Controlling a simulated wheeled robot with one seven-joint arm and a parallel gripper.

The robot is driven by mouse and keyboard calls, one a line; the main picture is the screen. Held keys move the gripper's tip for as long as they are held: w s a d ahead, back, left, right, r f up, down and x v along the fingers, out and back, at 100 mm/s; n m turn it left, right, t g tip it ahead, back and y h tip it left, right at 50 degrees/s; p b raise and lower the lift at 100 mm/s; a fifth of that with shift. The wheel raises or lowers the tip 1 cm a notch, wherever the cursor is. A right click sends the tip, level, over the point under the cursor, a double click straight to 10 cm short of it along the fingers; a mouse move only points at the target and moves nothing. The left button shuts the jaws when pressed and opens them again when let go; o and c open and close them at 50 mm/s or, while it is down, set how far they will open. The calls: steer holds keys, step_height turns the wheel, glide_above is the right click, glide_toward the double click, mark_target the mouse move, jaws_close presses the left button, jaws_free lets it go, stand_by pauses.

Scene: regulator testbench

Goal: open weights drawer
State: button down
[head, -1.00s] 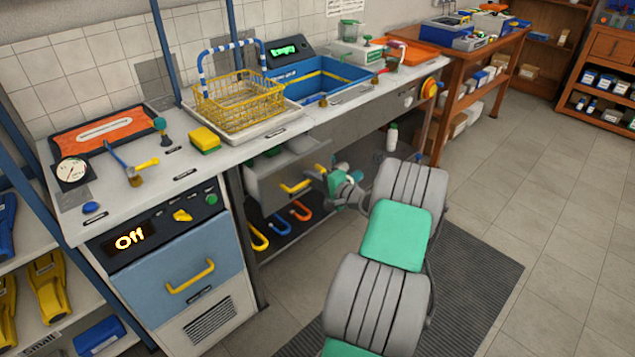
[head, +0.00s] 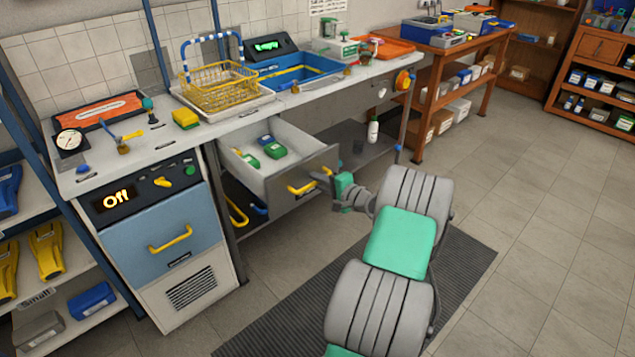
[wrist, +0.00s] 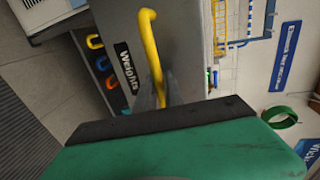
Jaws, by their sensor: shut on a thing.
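The weights drawer (head: 312,193) under the bench is pulled well out, and green and white items (head: 272,150) lie inside it. Its front carries a yellow handle (head: 302,187). In the wrist view the yellow handle (wrist: 152,50) stands beside the "Weights" label (wrist: 127,66) on the grey drawer front. My gripper (head: 327,178) is at the right end of the handle, shut on it. The wrist view shows the fingertips (wrist: 160,92) around the handle's lower part, partly hidden by my gripper's body.
A blue-fronted unit (head: 168,235) with its own yellow handle stands left of the drawer. Colored hooks (head: 240,210) hang below the drawer. A white bottle (head: 373,130) stands on the lower shelf to the right. The floor in front is clear around a dark ribbed mat (head: 270,318).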

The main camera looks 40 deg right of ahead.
steer(key=c, duration=1.7)
jaws_free()
steer(key=shift+c, duration=0.2)
steer(key=v, duration=0.8)
steer(key=shift+w+a+f, duration=0.1)
steer(key=shift+a, duration=0.05)
